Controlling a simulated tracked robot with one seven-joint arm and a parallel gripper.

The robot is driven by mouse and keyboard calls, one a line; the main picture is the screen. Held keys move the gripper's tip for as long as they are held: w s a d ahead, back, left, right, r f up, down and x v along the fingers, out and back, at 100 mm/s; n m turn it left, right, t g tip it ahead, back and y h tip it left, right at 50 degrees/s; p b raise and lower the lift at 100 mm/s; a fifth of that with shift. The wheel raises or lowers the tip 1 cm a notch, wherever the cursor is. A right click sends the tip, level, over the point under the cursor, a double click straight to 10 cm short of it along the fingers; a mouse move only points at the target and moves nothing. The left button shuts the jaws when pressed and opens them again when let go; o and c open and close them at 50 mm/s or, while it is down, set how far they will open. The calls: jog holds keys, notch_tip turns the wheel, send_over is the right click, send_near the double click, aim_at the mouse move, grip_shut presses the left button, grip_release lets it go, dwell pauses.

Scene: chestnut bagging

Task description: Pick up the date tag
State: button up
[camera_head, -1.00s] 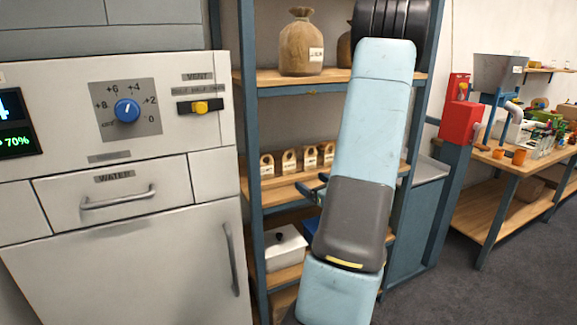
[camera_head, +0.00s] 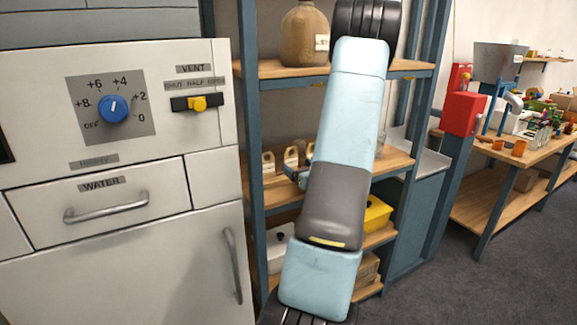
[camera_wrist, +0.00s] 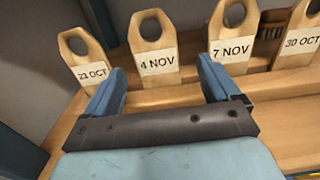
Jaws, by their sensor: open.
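Several wooden date tags, each with a hole at the top and a white label, stand in a row on a shelf in the wrist view: one reading about "21 OCT" (camera_wrist: 84,64), "4 NOV" (camera_wrist: 154,50), "7 NOV" (camera_wrist: 232,40) and "30 OCT" (camera_wrist: 300,40). My gripper (camera_wrist: 162,70) is open and empty, its two blue fingers apart. The "4 NOV" tag appears between the fingertips and a little beyond them. In the head view, my arm covers most of my gripper and some tags; a left tag (camera_head: 268,162) shows.
The wooden shelf (camera_wrist: 280,106) lies under the tags. Blue rack posts (camera_head: 252,140) border it. A cabinet (camera_head: 120,240) is at the left, a workbench (camera_head: 480,150) at the right.

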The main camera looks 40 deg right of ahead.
aim_at(291, 162)
jog(key=shift+x, duration=3.5)
jog(key=shift+a, duration=0.2)
jog(key=c, duration=0.9)
